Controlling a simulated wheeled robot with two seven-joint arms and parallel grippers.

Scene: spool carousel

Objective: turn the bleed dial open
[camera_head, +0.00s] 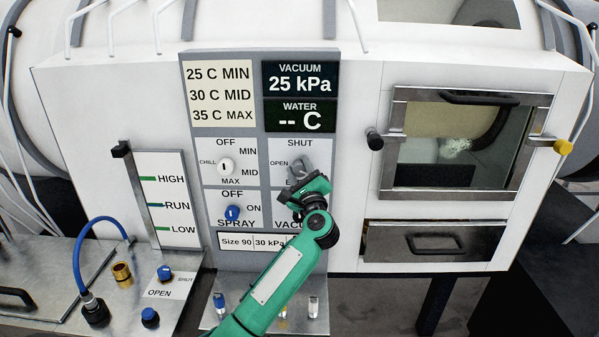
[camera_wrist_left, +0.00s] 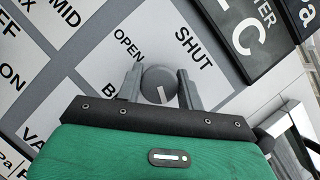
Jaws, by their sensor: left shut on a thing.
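The bleed dial (camera_wrist_left: 159,80) is a round grey knob with a white line, on the panel square marked SHUT and OPEN. In the wrist view its white line points toward the bottom of the picture. My left gripper (camera_wrist_left: 160,88) has one grey finger on each side of the knob and is shut on it. In the head view my left gripper (camera_head: 299,171) reaches up to the same square and covers the dial and the lower label. My right gripper is not in view.
Left of it are a white chill dial (camera_head: 225,166) and a blue spray dial (camera_head: 232,213). The vacuum display (camera_head: 300,84) reads 25 kPa. A glazed door (camera_head: 386,150) and drawer (camera_head: 435,242) are right. A blue hose (camera_head: 78,255) and blue knobs stand lower left.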

